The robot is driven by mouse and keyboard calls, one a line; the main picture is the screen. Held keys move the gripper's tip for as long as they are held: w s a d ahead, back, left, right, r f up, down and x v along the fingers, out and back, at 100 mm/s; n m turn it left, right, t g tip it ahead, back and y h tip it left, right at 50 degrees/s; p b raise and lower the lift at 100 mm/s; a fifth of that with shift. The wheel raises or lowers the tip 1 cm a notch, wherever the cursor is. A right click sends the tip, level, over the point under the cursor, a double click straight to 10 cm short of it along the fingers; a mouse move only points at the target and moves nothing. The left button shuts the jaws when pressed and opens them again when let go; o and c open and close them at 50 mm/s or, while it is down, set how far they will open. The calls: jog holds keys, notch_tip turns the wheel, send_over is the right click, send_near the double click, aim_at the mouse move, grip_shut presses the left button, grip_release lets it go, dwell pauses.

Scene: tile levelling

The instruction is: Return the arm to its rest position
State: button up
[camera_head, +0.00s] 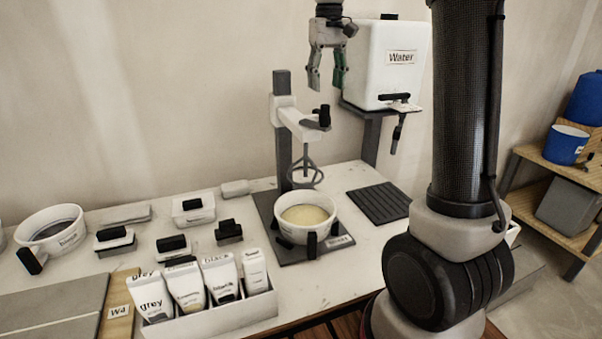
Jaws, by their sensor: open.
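My gripper (327,76) hangs at the top middle, fingers pointing down, open and with nothing seen between them. It is above the mixing stand (283,130) and just left of the white water tank (400,60), which stands behind or beside it. One fingertip shows green. My arm's large dark link and joint fill the right of the middle. Below the gripper, a bowl (306,238) with a pale yellowish mix sits on the stand's base, under the whisk (304,172).
Small lidded boxes and a white bowl (52,222) are on the left of the table. A dark ribbed mat (379,201) lies right of the stand. A wooden shelf (548,196) with a blue bucket (567,146) stands at the far right.

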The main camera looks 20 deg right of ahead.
jog(key=s+d+t, duration=0.1)
jog(key=s+t, duration=0.1)
jog(key=s, duration=1.2)
jog(key=s+f+t, duration=0.1)
jog(key=s+f, duration=0.2)
jog(key=s, duration=0.3)
jog(key=s+d+f+t, duration=0.1)
jog(key=s+f, duration=0.3)
jog(key=s, duration=0.3)
jog(key=shift+s+f, duration=0.3)
jog(key=shift+c, duration=0.4)
